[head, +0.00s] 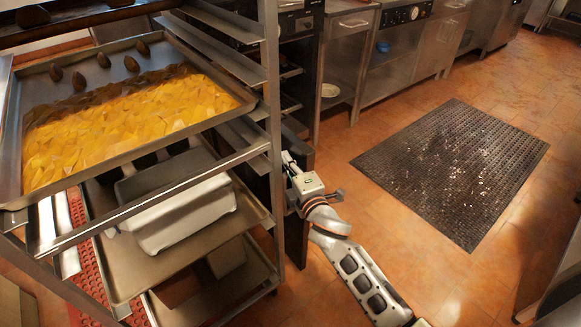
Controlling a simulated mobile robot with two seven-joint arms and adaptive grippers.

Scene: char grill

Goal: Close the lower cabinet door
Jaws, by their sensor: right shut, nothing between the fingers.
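The lower cabinet door seems to be the dark upright panel (296,243) just right of the rack's front post. It is seen nearly edge-on and appears to stand open, with much of it hidden by the rack and my right arm. My right gripper (287,160) is at the panel's upper part, close to the rack post. Its fingers are shut and hold nothing. I cannot tell whether it touches the panel. My left gripper is not in view.
A metal rack (272,110) fills the left, close to my right gripper. It holds a tray (241,101) of yellow food and lower trays with boxes. Steel counters (343,45) line the back. A black floor mat (450,165) lies on the open tiled floor at right.

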